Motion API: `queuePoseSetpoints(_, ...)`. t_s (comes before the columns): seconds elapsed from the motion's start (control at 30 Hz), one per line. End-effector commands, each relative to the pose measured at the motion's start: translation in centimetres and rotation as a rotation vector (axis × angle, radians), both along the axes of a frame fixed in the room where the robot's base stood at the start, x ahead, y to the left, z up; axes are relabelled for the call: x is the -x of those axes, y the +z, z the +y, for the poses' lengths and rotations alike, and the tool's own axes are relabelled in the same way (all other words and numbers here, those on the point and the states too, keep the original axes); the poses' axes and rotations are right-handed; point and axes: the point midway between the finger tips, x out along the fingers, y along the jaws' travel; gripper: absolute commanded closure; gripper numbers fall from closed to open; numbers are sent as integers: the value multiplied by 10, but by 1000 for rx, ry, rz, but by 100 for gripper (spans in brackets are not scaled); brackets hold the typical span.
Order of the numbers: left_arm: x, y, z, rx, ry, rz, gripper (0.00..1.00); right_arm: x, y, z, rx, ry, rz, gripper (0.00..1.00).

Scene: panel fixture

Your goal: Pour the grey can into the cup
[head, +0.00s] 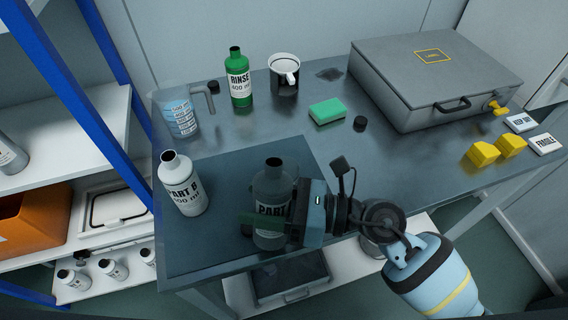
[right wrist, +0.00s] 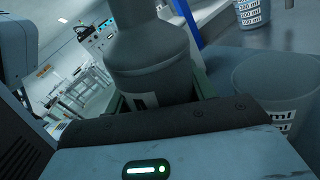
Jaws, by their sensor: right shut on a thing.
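The grey can (head: 272,186), a bottle with a narrow open neck and a PART label, stands roughly upright at the front of the dark mat. My right gripper (head: 268,219) is shut on its body from the right, with green fingers across it. Its grey shoulder (right wrist: 150,52) fills the middle of the right wrist view. I cannot tell whether its base touches the mat. A clear measuring cup (head: 180,117) with a handle and blue ml marks stands at the table's back left. It also shows in the right wrist view (right wrist: 252,13). My left gripper is out of view.
A white PART B bottle (head: 183,186) stands left of the can. A green RINSE bottle (head: 240,80), a black-and-white mug (head: 285,85), a green sponge (head: 327,111) and a grey case (head: 430,75) stand farther back. Yellow blocks (head: 484,153) lie right. The table's middle is mostly clear.

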Motion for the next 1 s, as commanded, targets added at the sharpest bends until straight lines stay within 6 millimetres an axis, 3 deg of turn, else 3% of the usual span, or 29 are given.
queuePoseSetpoints(0.37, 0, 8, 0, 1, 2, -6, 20, -5, 2, -1, -42, 1, 184, 82)
queuePoseSetpoints(0.53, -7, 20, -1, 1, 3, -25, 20, -9, 12, -1, -58, 0, 260, 82)
queuePoseSetpoints(1.0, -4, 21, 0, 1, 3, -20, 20, -10, 11, -2, -67, 1, 308, 82)
